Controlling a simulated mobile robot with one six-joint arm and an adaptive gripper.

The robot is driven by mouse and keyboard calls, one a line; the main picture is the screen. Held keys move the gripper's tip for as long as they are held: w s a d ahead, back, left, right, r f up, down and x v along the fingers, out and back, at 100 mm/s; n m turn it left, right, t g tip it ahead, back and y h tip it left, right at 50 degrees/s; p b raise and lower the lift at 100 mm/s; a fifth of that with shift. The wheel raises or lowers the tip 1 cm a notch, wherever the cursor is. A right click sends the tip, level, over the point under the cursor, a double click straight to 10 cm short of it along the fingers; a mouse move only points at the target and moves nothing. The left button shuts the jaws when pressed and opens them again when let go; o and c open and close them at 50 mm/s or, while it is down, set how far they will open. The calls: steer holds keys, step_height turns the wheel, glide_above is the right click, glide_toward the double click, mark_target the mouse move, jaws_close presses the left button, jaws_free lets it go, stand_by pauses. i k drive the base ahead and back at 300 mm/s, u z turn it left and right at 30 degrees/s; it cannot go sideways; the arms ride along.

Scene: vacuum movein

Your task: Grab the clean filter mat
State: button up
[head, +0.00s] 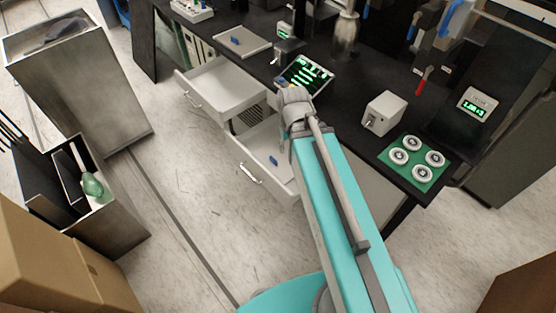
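I cannot pick out a clean filter mat with certainty. A flat green mat (426,177) lies at the right front corner of the black table, with several round white-and-grey pieces on it. The upper drawer (240,105) is pulled out and its visible floor looks bare. The lower drawer (284,183) is also pulled out and holds a small blue item (273,160). My turquoise arm rises from the bottom and covers the right part of the lower drawer. I cannot make out my gripper's fingers anywhere.
The black table (370,76) carries a lit green display (304,75), a grey box (384,113), a steel bottle (345,35) and a flat tray (243,42). A tall metal bin (80,80), an open-topped box (110,225) and cardboard (60,265) stand left. Floor between is clear.

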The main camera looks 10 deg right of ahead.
mark_target(269, 154)
steer(key=u, duration=0.25)
steer(key=k, duration=1.2)
steer(key=z, duration=1)
steer(key=i, duration=0.5)
steer(key=u, duration=0.05)
